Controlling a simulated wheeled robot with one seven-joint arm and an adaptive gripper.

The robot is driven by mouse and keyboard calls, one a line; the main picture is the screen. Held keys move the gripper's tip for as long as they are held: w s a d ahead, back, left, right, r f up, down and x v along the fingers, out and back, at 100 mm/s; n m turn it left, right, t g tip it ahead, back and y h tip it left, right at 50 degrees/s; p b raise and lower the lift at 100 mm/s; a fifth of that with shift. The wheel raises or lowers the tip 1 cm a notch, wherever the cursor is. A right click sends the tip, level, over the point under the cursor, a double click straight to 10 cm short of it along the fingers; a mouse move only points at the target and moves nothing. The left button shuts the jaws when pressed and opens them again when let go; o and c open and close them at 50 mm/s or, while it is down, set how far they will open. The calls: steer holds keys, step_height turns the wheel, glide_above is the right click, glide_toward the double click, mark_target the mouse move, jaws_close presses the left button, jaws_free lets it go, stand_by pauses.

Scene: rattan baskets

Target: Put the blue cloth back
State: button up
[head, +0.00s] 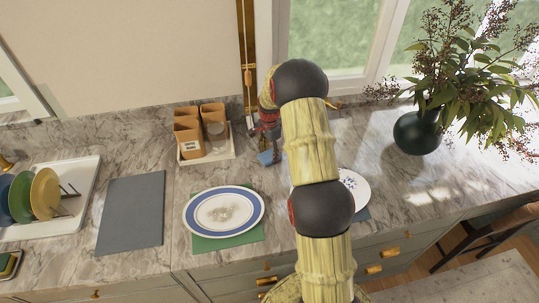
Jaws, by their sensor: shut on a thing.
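My gripper (266,138) is at the back of the marble counter, just right of the brown containers and partly hidden by my own arm. It is shut on a small blue piece, which looks like the blue cloth (266,157), showing just below the fingers. Most of the cloth is hidden or too small to make out. I cannot tell whether it touches the counter.
Brown containers (188,138) stand on a tray left of my gripper. A blue-rimmed plate (246,200) lies on a green cloth (225,243). Another plate (356,188) is partly behind my arm. A grey mat (132,212), dish rack (78,190) and dark vase (417,132) stand further out.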

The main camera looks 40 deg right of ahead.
steer(key=shift+f, duration=0.2)
steer(key=shift+f, duration=0.1)
steer(key=shift+f, duration=0.15)
steer(key=o, duration=1)
steer(key=shift+c, duration=0.2)
steer(key=shift+o, duration=0.7)
steer(key=shift+r, duration=0.2)
